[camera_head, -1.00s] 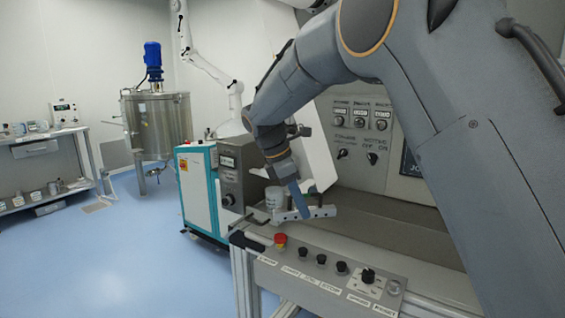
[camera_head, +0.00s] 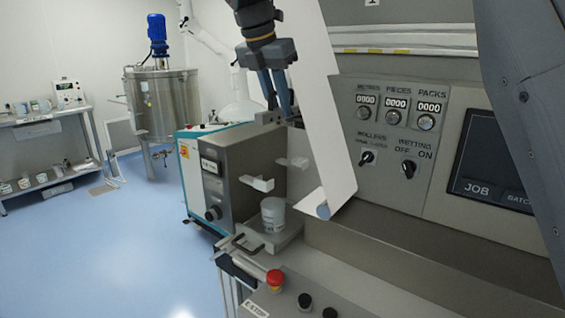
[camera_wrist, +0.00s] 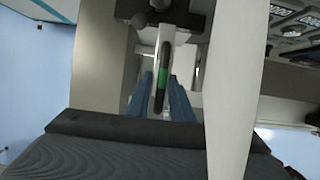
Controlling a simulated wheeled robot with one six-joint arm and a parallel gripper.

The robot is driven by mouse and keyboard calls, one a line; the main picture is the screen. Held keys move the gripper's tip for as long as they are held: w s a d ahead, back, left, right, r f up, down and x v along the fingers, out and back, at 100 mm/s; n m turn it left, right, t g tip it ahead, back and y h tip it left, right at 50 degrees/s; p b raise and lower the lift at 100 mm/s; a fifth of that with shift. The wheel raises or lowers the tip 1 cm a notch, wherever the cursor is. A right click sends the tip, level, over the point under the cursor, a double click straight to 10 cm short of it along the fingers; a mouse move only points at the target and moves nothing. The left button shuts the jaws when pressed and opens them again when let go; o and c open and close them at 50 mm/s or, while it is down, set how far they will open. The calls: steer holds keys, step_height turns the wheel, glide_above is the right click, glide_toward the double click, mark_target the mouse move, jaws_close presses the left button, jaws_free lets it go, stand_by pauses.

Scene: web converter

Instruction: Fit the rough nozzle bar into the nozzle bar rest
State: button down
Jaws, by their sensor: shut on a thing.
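My gripper (camera_head: 279,112), with two blue fingers pointing down, is shut on the rough nozzle bar (camera_head: 267,117). The bar shows as a short grey piece at the fingertips, and its right part is partly hidden by the fingers and the white sheet. In the wrist view a dark narrow piece with a green band (camera_wrist: 162,78) lies between the blue fingers (camera_wrist: 157,103). Two pale brackets on the machine's side, the near one (camera_head: 257,183) and the far one (camera_head: 296,163), look like the nozzle bar rest. They are empty, and the bar is above them, apart.
A white hanging sheet (camera_head: 322,110) is close on the gripper's right. A white cup (camera_head: 273,214) stands on a tray below the brackets. A red stop button (camera_head: 274,279) is at the front, and the control panel (camera_head: 395,130) is at right.

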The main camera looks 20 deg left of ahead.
mark_target(265, 112)
step_height(265, 112, down, 15)
steer(key=p, duration=0.2)
steer(key=shift+r, duration=0.15)
steer(key=shift+d, duration=0.1)
steer(key=c, duration=1.6)
jaws_free()
steer(key=shift+o, duration=0.2)
steer(key=b+v, duration=0.1)
steer(key=v, duration=1.1)
steer(key=shift+b, duration=0.3)
